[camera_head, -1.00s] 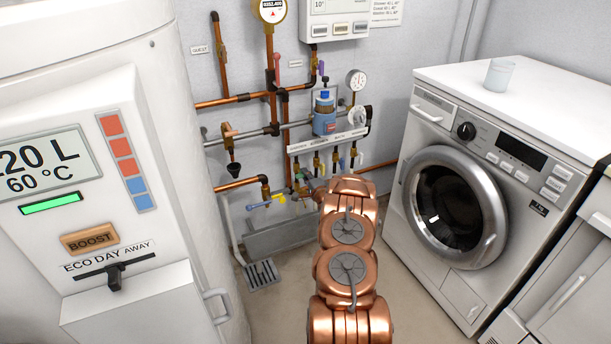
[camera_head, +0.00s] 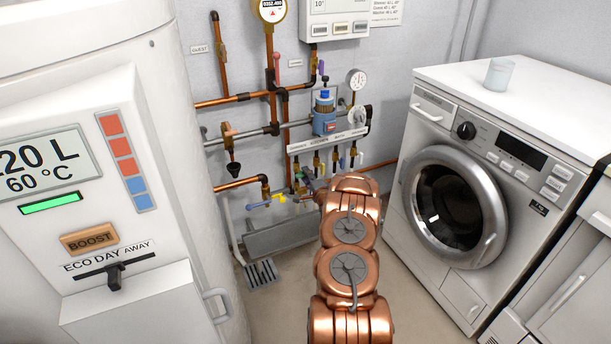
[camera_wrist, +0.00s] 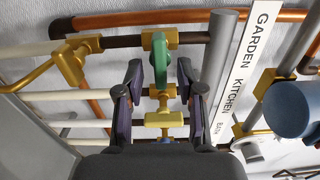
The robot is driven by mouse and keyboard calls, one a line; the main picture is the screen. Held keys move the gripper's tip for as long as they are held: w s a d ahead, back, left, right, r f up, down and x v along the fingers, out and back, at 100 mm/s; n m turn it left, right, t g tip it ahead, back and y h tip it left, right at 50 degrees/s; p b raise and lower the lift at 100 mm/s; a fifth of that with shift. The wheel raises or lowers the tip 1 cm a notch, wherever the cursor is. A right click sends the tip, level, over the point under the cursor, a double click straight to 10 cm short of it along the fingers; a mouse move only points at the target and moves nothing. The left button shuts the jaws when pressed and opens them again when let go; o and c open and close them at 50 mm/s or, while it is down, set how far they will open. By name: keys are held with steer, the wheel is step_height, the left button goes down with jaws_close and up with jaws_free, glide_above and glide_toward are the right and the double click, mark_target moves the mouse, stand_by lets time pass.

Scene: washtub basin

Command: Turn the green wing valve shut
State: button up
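The green wing valve (camera_wrist: 160,60) shows in the wrist view, upper middle, its narrow green handle on a brass body set in a dark pipe. My gripper (camera_wrist: 160,80) is open, with one dark purple-padded finger on each side of the handle's line. The handle's lower end is about level with the fingertips, with a gap on both sides. No contact shows. In the head view, my copper-coloured arm reaches to the low pipework, and the gripper and green handle are too small or hidden to make out.
A grey pipe (camera_wrist: 219,55) and a white label strip (camera_wrist: 250,60) reading GARDEN KITCHEN are close right of the gripper. A blue cylinder (camera_wrist: 295,108) is further right. Brass fittings (camera_wrist: 70,62) are at left. The washing machine (camera_head: 455,205) stands right of my arm.

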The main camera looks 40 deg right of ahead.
steer(key=v, duration=1)
steer(key=shift+s+a, duration=0.2)
steer(key=shift+s, duration=0.15)
